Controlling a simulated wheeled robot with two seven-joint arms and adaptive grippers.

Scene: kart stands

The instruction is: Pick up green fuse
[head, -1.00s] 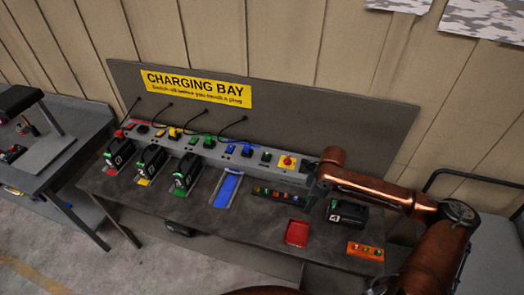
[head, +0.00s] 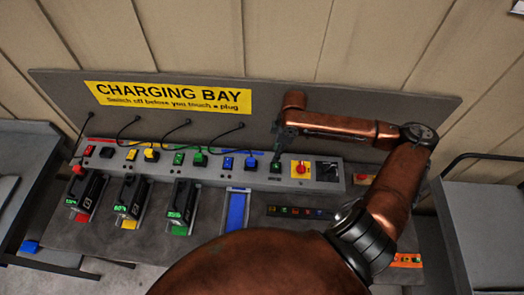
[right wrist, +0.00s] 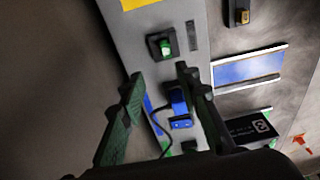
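A dark strip (head: 300,212) with several small coloured pieces, which may be fuses, lies on the bench right of the blue bay. They are too small for me to single out the green fuse. My right gripper (head: 281,137) is at the back of the charging panel, above its right half, away from the strip. A green-lit switch (right wrist: 161,46) lies beyond the fingertips, and a blue plug (right wrist: 180,108) shows between the fingers. My left gripper is not in view.
The grey charging panel (head: 215,167) carries coloured switches and plugs with black cables. Several black batteries (head: 128,195) stand in front at the left. A yellow plate with a red knob (head: 300,169) is on the panel's right. My copper arm covers the bench's front right.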

